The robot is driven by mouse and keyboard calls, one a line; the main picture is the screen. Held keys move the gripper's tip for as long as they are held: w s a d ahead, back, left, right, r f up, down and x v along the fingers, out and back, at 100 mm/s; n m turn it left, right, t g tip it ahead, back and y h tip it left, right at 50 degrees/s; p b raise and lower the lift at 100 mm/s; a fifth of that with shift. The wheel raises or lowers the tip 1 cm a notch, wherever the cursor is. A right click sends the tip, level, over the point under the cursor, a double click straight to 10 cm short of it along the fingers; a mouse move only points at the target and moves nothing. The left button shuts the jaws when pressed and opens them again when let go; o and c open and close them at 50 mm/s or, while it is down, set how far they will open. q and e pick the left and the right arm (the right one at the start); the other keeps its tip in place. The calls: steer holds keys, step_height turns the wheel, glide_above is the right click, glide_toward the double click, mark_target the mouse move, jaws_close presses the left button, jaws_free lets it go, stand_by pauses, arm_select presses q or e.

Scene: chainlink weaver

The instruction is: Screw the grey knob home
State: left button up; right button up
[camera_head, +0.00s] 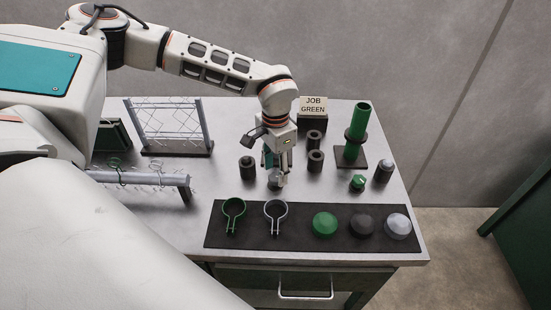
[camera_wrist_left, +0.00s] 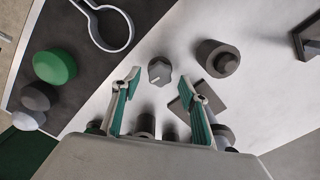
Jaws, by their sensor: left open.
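The grey knob (camera_wrist_left: 158,72) has a faceted body with a pale line on its top. In the wrist view it sits just ahead of and between my fingertips, with free space on both sides. It also shows in the head view (camera_head: 274,182), partly hidden by the fingers. My left gripper (camera_wrist_left: 160,86) is open and empty, pointing down from above; in the head view it (camera_head: 281,178) is over the table right at the knob. I cannot tell what is under the knob. My right gripper is not in view.
Dark cylinders (camera_head: 247,167) stand close around the gripper. A green knob (camera_head: 357,182) and a green tube on a stand (camera_head: 357,125) are to the right. A black mat (camera_head: 295,236) in front holds clamps and round caps. A "JOB GREEN" sign (camera_head: 313,105) stands behind.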

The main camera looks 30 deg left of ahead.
mark_target(275, 175)
arm_select(q)
step_height(275, 175, up, 5)
steer(key=shift+d+f, duration=0.1)
steer(key=shift+f, duration=0.1)
steer(key=shift+r, duration=0.7)
